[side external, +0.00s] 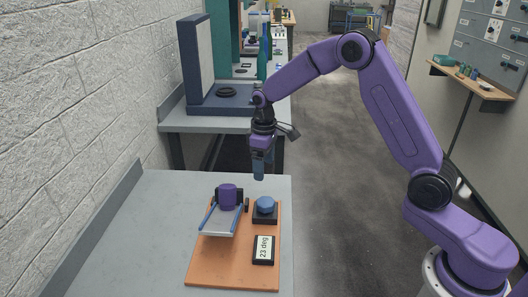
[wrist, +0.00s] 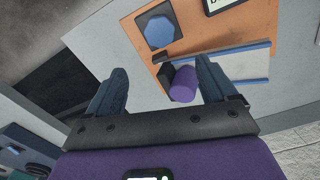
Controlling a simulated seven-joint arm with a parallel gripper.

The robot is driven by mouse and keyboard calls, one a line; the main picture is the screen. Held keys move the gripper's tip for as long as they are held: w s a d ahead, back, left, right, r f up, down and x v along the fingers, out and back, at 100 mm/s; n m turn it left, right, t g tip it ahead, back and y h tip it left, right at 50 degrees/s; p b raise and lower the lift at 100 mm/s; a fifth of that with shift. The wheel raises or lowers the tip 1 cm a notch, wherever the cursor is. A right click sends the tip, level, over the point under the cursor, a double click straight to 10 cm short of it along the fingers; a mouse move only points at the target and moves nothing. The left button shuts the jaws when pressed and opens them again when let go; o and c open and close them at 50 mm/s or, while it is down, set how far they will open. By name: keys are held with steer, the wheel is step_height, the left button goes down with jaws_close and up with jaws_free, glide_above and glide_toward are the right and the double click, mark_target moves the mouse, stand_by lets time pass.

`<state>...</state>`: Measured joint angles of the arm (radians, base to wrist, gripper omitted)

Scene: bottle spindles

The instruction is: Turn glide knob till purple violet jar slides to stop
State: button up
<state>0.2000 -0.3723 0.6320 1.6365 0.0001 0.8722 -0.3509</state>
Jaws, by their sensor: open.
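The purple violet jar (side external: 228,196) sits at the upper end of a tilted pale ramp (side external: 219,221) with blue side rails, against a dark block. In the wrist view the jar (wrist: 183,84) lies just left of the right fingertip in the picture. The glide knob is a blue, many-sided knob (side external: 265,205) on a dark square base, right of the ramp. It also shows in the wrist view (wrist: 159,31). A display (side external: 263,249) in front of it reads 23 deg. My gripper (side external: 258,178) is open and empty, above and behind the knob, apart from it.
The ramp, knob and display share an orange board (side external: 203,269) on a grey table (side external: 130,235). The table is clear left of the board. A white brick wall (side external: 70,110) runs along the left. Behind, another bench (side external: 195,122) carries a dark upright panel and a teal bottle (side external: 262,58).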

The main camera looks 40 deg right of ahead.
steer(key=shift+r, duration=1.95)
steer(key=s+a+r+n, duration=0.2)
steer(key=s+a, duration=0.1)
steer(key=s, duration=0.6)
steer(key=s+a+r+n, duration=0.1)
steer(key=s+a+r, duration=0.2)
steer(key=s, duration=0.7)
steer(key=s+d+n, duration=0.1)
steer(key=s+d, duration=0.1)
steer(key=s, duration=0.7)
steer(key=s+d+n, duration=0.2)
steer(key=s+d, duration=0.1)
steer(key=s, duration=0.7)
steer(key=shift+f+n, duration=0.3)
steer(key=shift+f, duration=0.05)
steer(key=shift+w+d, duration=0.1)
